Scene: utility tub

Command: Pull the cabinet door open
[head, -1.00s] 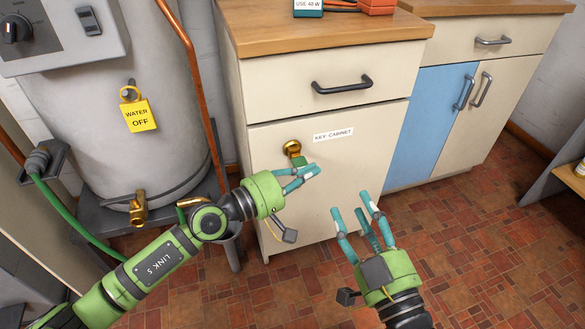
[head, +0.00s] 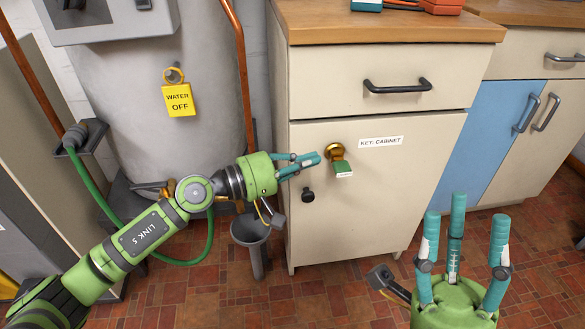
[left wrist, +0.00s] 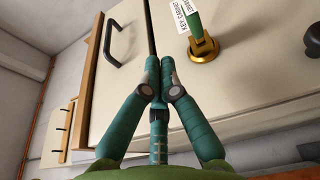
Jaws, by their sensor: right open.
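The cream cabinet door (head: 385,205) is closed, below a drawer (head: 425,88) with a black handle. A brass lock (head: 334,151) on it holds a key with a green head (head: 343,167); in the left wrist view the lock (left wrist: 204,48) is right of my fingers. A small black knob (head: 308,195) sits below left of the lock and shows at the right edge of the left wrist view (left wrist: 313,40). My left gripper (head: 318,159) has its fingers together, empty, just left of the lock and above the knob.
A grey tank with a yellow WATER OFF tag (head: 178,100) stands left. A grey funnel drain (head: 250,232) and green hose (head: 206,245) are beside the cabinet. A blue door (head: 485,130) is to the right. Tiled floor in front is open.

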